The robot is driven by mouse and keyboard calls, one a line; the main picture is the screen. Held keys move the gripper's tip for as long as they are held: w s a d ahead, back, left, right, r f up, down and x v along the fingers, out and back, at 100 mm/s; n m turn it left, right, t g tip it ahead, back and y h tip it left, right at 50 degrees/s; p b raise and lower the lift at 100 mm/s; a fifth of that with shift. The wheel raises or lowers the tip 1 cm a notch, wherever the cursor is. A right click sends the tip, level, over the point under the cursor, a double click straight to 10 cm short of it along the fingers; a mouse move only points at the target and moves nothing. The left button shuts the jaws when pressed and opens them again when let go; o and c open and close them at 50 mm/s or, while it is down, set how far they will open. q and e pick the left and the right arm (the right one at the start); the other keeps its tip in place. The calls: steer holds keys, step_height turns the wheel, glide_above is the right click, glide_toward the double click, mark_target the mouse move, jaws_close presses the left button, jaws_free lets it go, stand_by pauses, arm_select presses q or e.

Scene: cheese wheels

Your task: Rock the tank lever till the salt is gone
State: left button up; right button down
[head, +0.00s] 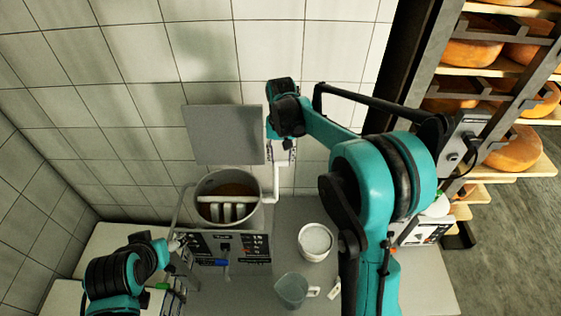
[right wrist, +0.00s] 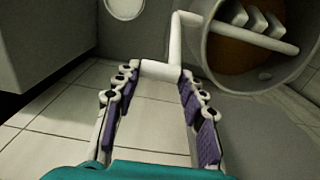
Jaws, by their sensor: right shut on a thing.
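The tank (head: 256,215) is a round metal vessel with brown liquid (head: 236,189) and white paddles (head: 226,212) inside. Its lever (head: 277,183) is a white cranked rod at the tank's right side. In the right wrist view, the lever's handle (right wrist: 160,70) lies between the fingertips, with the tank (right wrist: 212,70) at upper right. My right gripper (head: 281,152) is shut on the lever handle; it also shows in the right wrist view (right wrist: 158,82). My left gripper (head: 176,262) is low at left, apart from the lever, its jaws unclear. I cannot make out salt in the liquid.
A control panel (head: 250,249) stands in front of the tank and a grey board (head: 222,133) behind it. A white-filled tub (head: 315,242) and a clear jug (head: 292,290) stand on the table at right. Cheese shelves (head: 503,75) are at far right.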

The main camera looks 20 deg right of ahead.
steer(key=shift+w+d+f, duration=0.25)
steer(key=shift+w+d, duration=0.1)
steer(key=shift+w, duration=0.3)
steer(key=c, duration=1.2)
jaws_free()
steer(key=shift+o, duration=1.2)
steer(key=shift+w+d+f, duration=0.1)
steer(key=shift+w+f, duration=0.05)
steer(key=shift+w, duration=0.05)
step_height(320, 180, up, 12)
